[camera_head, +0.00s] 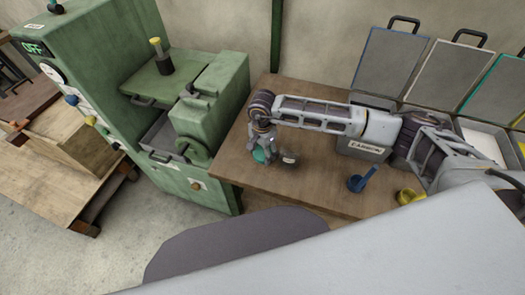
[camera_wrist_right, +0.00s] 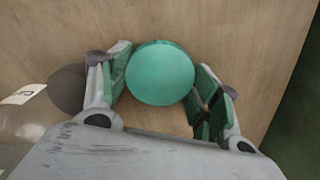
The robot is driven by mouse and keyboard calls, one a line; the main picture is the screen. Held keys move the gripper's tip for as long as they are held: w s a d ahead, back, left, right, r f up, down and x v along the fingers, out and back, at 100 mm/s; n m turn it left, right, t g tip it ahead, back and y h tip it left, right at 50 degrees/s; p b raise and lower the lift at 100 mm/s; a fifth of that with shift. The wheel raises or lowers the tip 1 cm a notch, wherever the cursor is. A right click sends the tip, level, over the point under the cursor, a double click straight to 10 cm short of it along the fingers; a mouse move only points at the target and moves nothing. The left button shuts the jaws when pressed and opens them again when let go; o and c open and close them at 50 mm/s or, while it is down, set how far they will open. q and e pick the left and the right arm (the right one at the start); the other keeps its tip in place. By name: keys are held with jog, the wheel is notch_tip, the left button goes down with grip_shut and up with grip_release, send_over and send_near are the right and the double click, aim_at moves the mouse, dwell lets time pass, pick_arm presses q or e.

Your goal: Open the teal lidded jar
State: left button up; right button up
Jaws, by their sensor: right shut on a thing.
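The teal lid (camera_wrist_right: 160,73) of the jar shows as a round disc from above in the right wrist view. In the head view the teal piece (camera_head: 260,156) is near the table's left edge, partly hidden by my right gripper (camera_head: 263,145). My right gripper (camera_wrist_right: 160,92) comes from above, with one finger on each side of the lid, and is shut on it. The jar's body is hidden under the lid and fingers, so I cannot tell whether the lid is seated or raised. My left gripper is not in view.
A labelled jar with a dark top (camera_head: 289,158) stands close beside the teal one. A blue scoop-like item (camera_head: 361,180) and a yellow one (camera_head: 407,196) are on the wooden table (camera_head: 318,192). Lidded bins (camera_head: 390,65) stand behind; a green machine (camera_head: 207,110) adjoins the left.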

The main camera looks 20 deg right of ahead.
aim_at(262, 153)
jog(key=shift+f, duration=0.15)
jog(key=o, duration=0.9)
jog(key=shift+c, duration=0.2)
jog(key=shift+r, duration=0.5)
notch_tip(262, 153, up, 6)
jog(key=shift+f+b, duration=0.15)
jog(key=shift+b, duration=0.25)
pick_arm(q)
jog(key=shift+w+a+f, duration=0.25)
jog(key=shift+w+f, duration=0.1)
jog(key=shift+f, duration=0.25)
pick_arm(e)
jog(key=shift+r, duration=2.8)
